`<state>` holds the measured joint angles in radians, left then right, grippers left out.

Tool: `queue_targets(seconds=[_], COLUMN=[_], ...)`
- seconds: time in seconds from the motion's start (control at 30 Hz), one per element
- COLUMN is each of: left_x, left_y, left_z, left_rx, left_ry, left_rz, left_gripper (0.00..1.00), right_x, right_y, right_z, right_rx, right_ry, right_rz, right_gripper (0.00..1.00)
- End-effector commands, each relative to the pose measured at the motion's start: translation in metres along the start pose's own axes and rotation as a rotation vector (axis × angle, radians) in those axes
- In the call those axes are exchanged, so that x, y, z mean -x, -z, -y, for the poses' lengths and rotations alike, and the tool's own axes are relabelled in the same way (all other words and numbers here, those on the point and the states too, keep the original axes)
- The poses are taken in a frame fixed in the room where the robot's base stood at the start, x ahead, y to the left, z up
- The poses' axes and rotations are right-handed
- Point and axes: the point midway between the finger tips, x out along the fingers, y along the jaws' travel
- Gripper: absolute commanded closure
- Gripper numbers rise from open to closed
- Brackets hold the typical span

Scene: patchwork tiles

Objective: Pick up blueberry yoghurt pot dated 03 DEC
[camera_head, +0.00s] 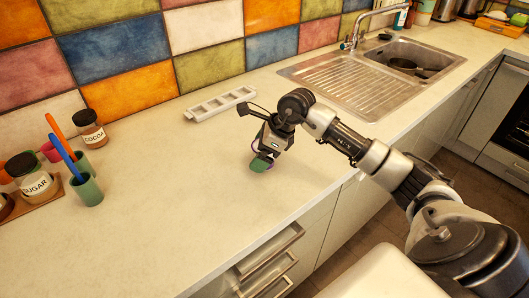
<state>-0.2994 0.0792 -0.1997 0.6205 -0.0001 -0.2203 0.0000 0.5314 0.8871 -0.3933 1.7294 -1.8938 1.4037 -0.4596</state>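A small pot with a green face and a thin purple edge (261,164) is on the pale worktop near the middle of the camera_head view. No print or date on it can be read, so I cannot tell whether it is the blueberry yoghurt pot dated 03 DEC. My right gripper (264,156) comes in from the right and points down right at this pot, partly covering it. Its fingers are too small and hidden to show whether they are closed on it. My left gripper is not in view.
A white slotted tray (206,109) lies behind, by the tiled wall. A sink (373,80) with a dark pan (402,65) is at the back right. Cocoa (88,127) and sugar (35,184) jars and a green cup (91,193) stand at left. The front worktop is clear.

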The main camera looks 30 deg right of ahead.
Motion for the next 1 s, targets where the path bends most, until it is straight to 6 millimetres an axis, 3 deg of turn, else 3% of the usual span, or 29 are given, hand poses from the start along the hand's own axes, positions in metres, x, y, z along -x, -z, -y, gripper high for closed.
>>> queue_targets(seconds=[0.07,0.4,0.77,1.0], left_x=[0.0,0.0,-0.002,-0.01], left_y=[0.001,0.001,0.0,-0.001], left_z=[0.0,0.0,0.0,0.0], left_rx=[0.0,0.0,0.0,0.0], left_ry=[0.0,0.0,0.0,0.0], left_rz=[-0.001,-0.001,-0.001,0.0], left_gripper=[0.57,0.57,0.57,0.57], right_x=[0.0,0.001,0.005,0.033], right_y=[0.0,0.0,-0.003,-0.019], right_z=[0.0,0.0,0.001,0.001], right_rx=[0.0,0.0,0.002,0.004], right_ry=[0.0,0.0,0.002,0.005], right_rz=[0.0,0.0,0.002,0.004], right_gripper=[0.05,0.57,0.57,0.57])
